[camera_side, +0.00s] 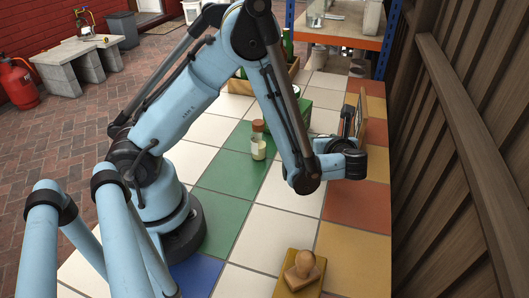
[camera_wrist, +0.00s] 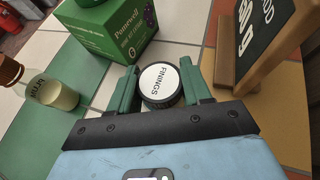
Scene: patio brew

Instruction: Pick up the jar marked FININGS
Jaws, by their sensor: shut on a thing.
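The jar marked FININGS (camera_wrist: 159,84) shows from above in the wrist view, with a round white label and a dark ribbed rim. My gripper (camera_wrist: 158,78) has its two green fingers shut on the jar, one on each side. The jar's body is hidden below its lid, so I cannot tell whether it touches the tiles. In the side view my arm hides the jar and the fingers.
A green box (camera_wrist: 122,36) stands just beyond the jar. A brown-capped jar of pale contents (camera_wrist: 52,91) stands left. A wooden-framed black sign (camera_wrist: 262,38) is close on the right. A wooden knobbed block (camera_side: 301,271) sits at the front. A plank fence (camera_side: 455,150) bounds the right.

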